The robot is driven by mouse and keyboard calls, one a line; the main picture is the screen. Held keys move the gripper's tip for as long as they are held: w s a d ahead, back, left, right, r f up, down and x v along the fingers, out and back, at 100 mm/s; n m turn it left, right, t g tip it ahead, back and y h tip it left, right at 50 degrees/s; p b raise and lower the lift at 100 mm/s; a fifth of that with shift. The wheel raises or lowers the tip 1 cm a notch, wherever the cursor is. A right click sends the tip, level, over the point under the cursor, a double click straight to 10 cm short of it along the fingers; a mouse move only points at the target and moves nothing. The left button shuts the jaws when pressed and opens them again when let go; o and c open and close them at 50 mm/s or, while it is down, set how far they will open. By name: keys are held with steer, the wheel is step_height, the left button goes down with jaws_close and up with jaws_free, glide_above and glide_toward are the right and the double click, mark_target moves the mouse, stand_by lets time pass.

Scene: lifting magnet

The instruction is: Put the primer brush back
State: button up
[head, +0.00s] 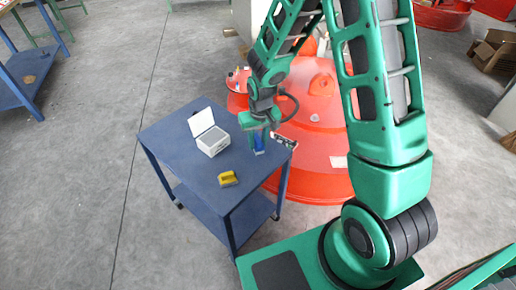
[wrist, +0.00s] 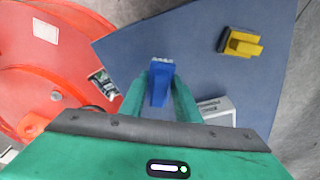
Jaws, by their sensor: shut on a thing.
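My gripper (head: 259,136) is over the right part of the blue table, pointing down. It is shut on a blue brush-like thing (head: 259,145) with a pale lower end, which looks like the primer brush. In the wrist view the blue brush (wrist: 160,85) sits between the two green fingers (wrist: 160,90), its pale tip pointing away from the palm. I cannot tell whether its tip touches the tabletop. A white box (head: 213,143) with its lid open stands to the left of my gripper; part of it (wrist: 217,112) shows beside a finger in the wrist view.
A yellow tool with a dark part (head: 228,179) lies near the table's front; it also shows in the wrist view (wrist: 240,43). A small black-and-white item (head: 284,140) is at the table's right edge. Large red metal bodies (head: 318,110) stand behind the blue table (head: 180,150).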

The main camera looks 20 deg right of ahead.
mark_target(259, 148)
steer(key=shift+w+d+f, duration=0.25)
steer(key=shift+d+f, duration=0.1)
steer(key=shift+f, duration=1.9)
steer(key=o, duration=0.9)
steer(key=shift+f, duration=0.1)
steer(key=shift+o, duration=0.2)
steer(key=r, duration=0.7)
steer(key=s+r, duration=0.1)
steer(key=r, duration=0.3)
steer(key=shift+s, duration=0.1)
steer(key=shift+s+r, duration=0.15)
steer(key=shift+r, duration=0.45)
